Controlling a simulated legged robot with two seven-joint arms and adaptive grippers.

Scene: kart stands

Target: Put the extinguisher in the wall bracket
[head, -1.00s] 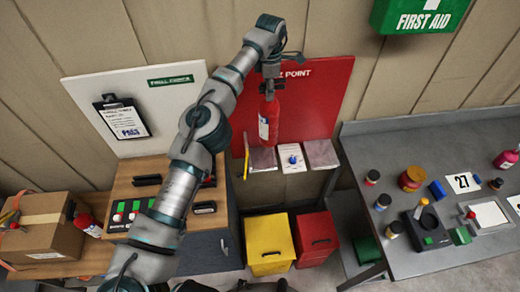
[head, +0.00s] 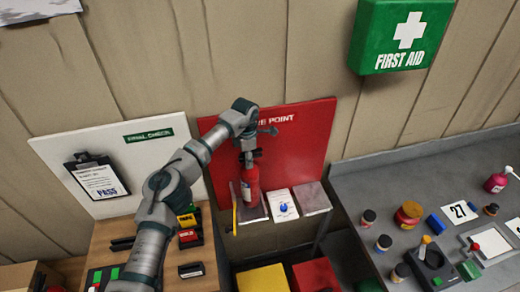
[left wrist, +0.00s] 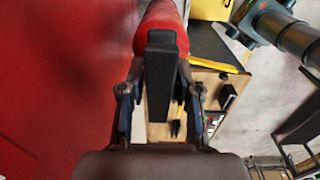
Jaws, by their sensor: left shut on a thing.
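The red extinguisher (head: 249,187) hangs upright in front of the lower part of the red fire point board (head: 305,140). My left gripper (head: 248,156) is shut on its top end. In the head view its base overlaps the left grey pad of the small shelf; I cannot tell whether it touches. In the left wrist view the red body (left wrist: 160,18) shows at the top, with a black part between my gripper's fingers (left wrist: 160,95). I cannot make out the wall bracket; the extinguisher and arm cover part of the board.
The shelf holds a white card with a blue knob (head: 282,206) and a right grey pad (head: 312,198). A yellow upright piece (head: 235,217) stands at its left. A yellow bin (head: 262,279) and red bin (head: 316,275) are below. A cluttered grey table (head: 360,180) is at right.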

